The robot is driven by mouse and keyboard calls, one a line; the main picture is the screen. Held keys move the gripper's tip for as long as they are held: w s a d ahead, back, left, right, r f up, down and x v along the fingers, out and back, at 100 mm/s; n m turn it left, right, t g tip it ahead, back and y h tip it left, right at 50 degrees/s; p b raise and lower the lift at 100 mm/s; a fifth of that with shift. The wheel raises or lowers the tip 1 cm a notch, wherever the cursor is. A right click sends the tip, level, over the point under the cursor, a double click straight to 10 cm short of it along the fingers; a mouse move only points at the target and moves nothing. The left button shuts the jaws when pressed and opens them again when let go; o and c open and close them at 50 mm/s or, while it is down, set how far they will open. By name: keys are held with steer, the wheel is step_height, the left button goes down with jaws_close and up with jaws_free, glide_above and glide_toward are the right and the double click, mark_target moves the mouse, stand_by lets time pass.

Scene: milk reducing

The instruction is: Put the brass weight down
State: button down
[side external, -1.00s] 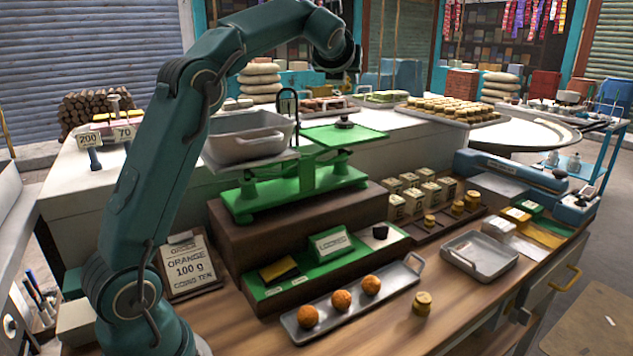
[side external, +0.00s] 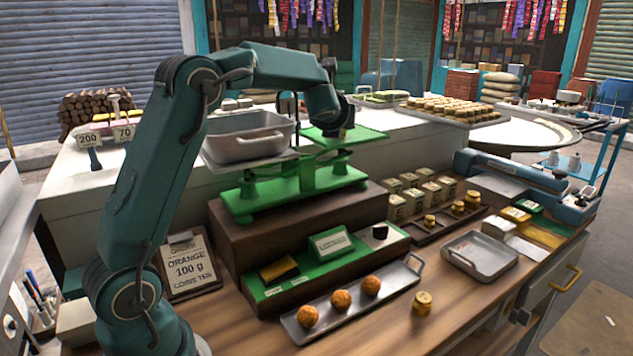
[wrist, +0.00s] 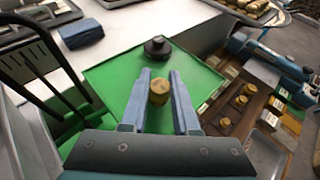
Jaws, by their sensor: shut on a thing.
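My gripper (wrist: 159,80) is shut on a small brass weight (wrist: 159,92), which sits between its two blue fingers in the wrist view. The weight is over the green square pan (wrist: 112,75) of the scale; I cannot tell whether it touches the pan. A dark knobbed weight (wrist: 157,48) stands on the same pan, just beyond the fingertips. In the side view my gripper (side external: 338,132) is low over the green pan (side external: 368,135), and it hides the held weight and the dark weight.
A grey tub (side external: 248,140) sits on the scale's other side. Brass weights stand on a brown tray (side external: 440,225).

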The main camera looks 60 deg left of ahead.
steer(key=shift+f, duration=0.1)
steer(key=c, duration=0.7)
jaws_free()
steer(key=shift+o, duration=0.2)
steer(key=shift+s+d+r, duration=0.15)
steer(key=shift+d+r, duration=0.05)
steer(key=v, duration=1.1)
steer(key=s+d+f+n+g+h, duration=0.2)
steer(key=s+d+f+n+h, duration=0.2)
steer(key=n, duration=0.9)
steer(key=s+d+f+n+g+h, duration=0.1)
steer(key=s+d+f+n+h, duration=0.4)
steer(key=s+d+f+n, duration=0.4)
steer(key=shift+s+d+f+n+g, duration=0.35)
steer(key=shift+s+d+n, duration=1.95)
steer(key=shift+s, duration=1.65)
